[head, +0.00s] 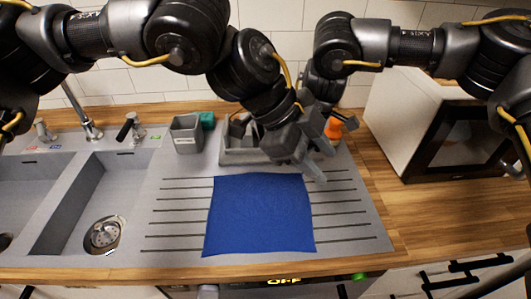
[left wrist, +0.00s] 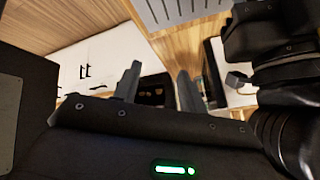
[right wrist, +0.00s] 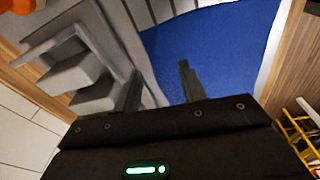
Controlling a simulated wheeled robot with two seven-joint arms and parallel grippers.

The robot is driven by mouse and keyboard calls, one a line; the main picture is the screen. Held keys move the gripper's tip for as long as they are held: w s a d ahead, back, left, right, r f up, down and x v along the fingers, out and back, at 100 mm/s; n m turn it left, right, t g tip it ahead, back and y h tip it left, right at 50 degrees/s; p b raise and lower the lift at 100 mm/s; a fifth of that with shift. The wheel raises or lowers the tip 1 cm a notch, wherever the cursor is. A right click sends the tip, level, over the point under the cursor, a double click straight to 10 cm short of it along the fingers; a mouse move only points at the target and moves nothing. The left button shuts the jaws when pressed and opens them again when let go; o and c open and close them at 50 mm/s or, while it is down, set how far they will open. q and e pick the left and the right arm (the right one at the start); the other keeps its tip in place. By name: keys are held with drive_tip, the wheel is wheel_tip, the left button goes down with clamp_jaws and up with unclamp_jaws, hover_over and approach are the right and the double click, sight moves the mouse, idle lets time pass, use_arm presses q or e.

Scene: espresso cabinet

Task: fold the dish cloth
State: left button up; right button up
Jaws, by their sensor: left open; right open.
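The blue dish cloth (head: 260,215) lies flat and spread out, roughly square, on the grooved drainboard (head: 178,210) in the head view. It also fills the upper right of the right wrist view (right wrist: 215,45). My left gripper (head: 322,162) is open and empty, above the drainboard near the cloth's far right corner. Its fingers show apart in the left wrist view (left wrist: 160,85), with no cloth between them. My right gripper (right wrist: 158,85) is open and empty, its fingers pointing toward the cloth. In the head view it is mostly hidden behind the left gripper and wrist.
A grey cup-like container (head: 187,135) and a grey caddy (head: 238,150) stand behind the cloth. A sink (head: 90,200) is at left and a dark-fronted appliance (head: 450,140) at right. An orange object (head: 335,128) shows behind the grippers. My arms cross close together above the drainboard.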

use_arm(q)
drive_tip(key=w+a+f+n+t+y+b, duration=0.1)
drive_tip(key=w+a+f+n+y+b, duration=0.3)
drive_tip(key=a+f, duration=0.7)
drive_tip(key=n+y+b, duration=0.2)
drive_tip(key=y, duration=0.2)
hover_over(217, 209)
wheel_tip(217, 209, down, 2)
use_arm(e)
drive_tip(key=s+f+n+g+h, duration=0.1)
drive_tip(key=s+f+n, duration=0.1)
drive_tip(key=s, duration=0.6)
use_arm(q)
drive_tip(key=shift+f, duration=4.1)
use_arm(e)
drive_tip(key=shift+w+d+f, duration=0.1)
drive_tip(key=shift+d+f, duration=0.05)
drive_tip(key=shift+f, duration=1.8)
drive_tip(key=shift+w+d+f, duration=0.1)
drive_tip(key=shift+f, duration=1.85)
